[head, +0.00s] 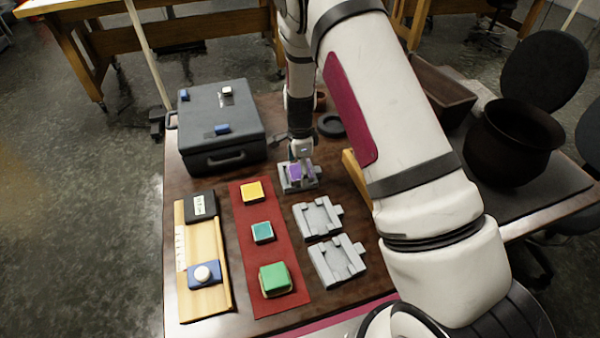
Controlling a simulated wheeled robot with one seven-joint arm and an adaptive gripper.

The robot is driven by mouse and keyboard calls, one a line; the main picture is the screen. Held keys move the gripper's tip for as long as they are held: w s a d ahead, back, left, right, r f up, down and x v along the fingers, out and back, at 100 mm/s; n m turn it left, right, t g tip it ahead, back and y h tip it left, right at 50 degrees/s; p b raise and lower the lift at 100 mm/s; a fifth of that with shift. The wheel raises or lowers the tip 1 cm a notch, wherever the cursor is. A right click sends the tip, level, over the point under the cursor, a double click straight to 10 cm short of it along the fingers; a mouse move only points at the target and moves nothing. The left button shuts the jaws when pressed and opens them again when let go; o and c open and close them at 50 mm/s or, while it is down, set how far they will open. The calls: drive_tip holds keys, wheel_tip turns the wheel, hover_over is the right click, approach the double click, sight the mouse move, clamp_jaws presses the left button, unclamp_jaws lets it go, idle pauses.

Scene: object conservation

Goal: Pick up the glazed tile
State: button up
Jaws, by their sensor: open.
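Several tile-like blocks are in the head view, and I cannot tell for sure which is the glazed tile. A purple block (295,172) sits in the farthest grey holder (287,187). My gripper (301,161) points down right at this block, open; its fingers are small and partly hide it, and I cannot tell whether they touch it. A yellow block (252,190), a teal block (263,231) and a green block (275,278) lie in a row on a red mat (277,247), left of and nearer than my gripper.
Two empty grey holders (318,217) (337,260) lie right of the mat. A wooden board (206,300) with a dark labelled block and a blue white-knobbed piece lies left. A dark case (213,150) stands behind. A brown pot (508,145) is at right. My arm hides the table's right middle.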

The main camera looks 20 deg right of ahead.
drive_tip(key=shift+f, duration=0.1)
drive_tip(key=c, duration=1.5)
